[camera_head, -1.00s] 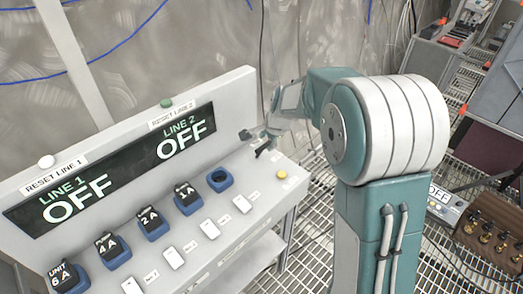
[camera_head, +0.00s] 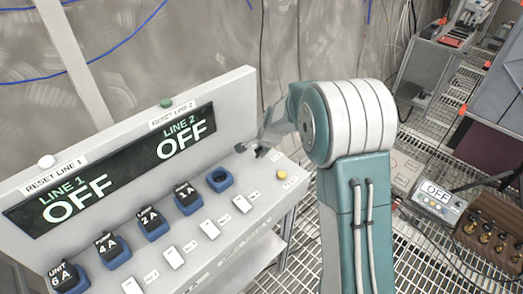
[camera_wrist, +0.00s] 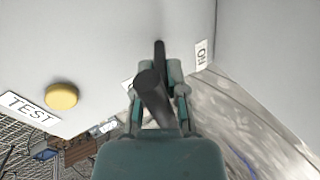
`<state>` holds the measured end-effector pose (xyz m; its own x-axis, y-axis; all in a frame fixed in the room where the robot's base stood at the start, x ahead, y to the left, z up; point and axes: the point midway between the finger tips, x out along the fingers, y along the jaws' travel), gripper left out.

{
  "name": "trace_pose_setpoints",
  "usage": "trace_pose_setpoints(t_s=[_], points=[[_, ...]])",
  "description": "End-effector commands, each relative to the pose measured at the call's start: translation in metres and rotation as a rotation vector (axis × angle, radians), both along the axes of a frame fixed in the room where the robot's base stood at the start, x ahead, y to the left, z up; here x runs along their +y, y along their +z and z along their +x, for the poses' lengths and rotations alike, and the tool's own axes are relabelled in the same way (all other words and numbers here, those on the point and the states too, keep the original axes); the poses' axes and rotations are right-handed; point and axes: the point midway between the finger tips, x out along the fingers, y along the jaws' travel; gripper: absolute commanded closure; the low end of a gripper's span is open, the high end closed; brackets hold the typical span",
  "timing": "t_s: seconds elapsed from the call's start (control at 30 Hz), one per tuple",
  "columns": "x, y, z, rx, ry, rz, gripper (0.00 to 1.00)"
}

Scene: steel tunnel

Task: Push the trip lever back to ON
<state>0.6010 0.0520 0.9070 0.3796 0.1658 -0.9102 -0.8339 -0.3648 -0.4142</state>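The trip lever is dark, with a round-ended handle (camera_wrist: 152,84), in the middle of the wrist view. It is on the pale panel, beside an ON label (camera_wrist: 202,54). My gripper (camera_wrist: 158,88) has its teal fingers apart, one on each side of the handle. The handle overlaps the left finger in the picture, so I cannot tell whether they grip it. A second label beside the lever is mostly covered. In the head view my gripper (camera_head: 262,143) is at the right end of the sloping console (camera_head: 229,244), where dark parts of the lever show beside it.
The LINE 1 (camera_head: 75,200) and LINE 2 (camera_head: 182,142) displays both read OFF. A yellow button (camera_head: 282,174) lies right of the lever area; a TEST label (camera_wrist: 29,108) is beside it. Several blue sockets and white switches line the console.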

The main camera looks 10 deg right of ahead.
Motion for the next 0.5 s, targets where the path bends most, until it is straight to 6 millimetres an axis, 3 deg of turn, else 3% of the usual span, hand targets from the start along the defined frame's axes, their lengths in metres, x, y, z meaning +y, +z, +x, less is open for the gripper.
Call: trace_pose_setpoints(t_s=[0.5], points=[[0.002,0.0003,0.0038,0.054,0.002,-0.04,1.0]])
